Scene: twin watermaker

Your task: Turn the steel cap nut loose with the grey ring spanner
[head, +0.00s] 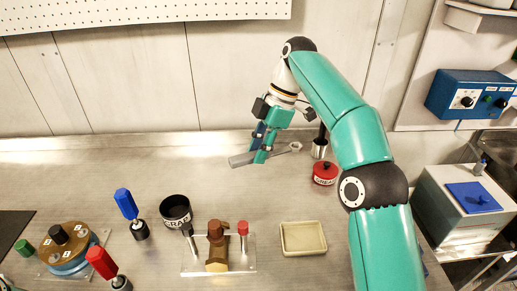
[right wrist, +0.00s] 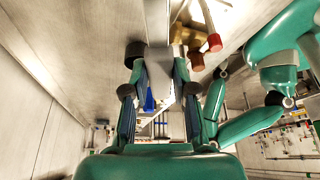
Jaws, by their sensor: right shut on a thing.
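The grey ring spanner (head: 242,160) is held in my right gripper (head: 264,153) above the back of the bench. Its flat handle end sticks out to the left and its ring end points right. A brown valve fitting (head: 217,240) stands on a clear plate at the front middle, well away from the spanner. I cannot pick out the steel cap nut for certain. My left gripper is not in view.
A black labelled cup (head: 176,210), a red tin (head: 325,173) and a beige tray (head: 303,238) stand around the fitting. Blue (head: 126,205) and red (head: 101,262) handled tools stand at left, near a round brown-topped unit (head: 70,243). The back left bench is clear.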

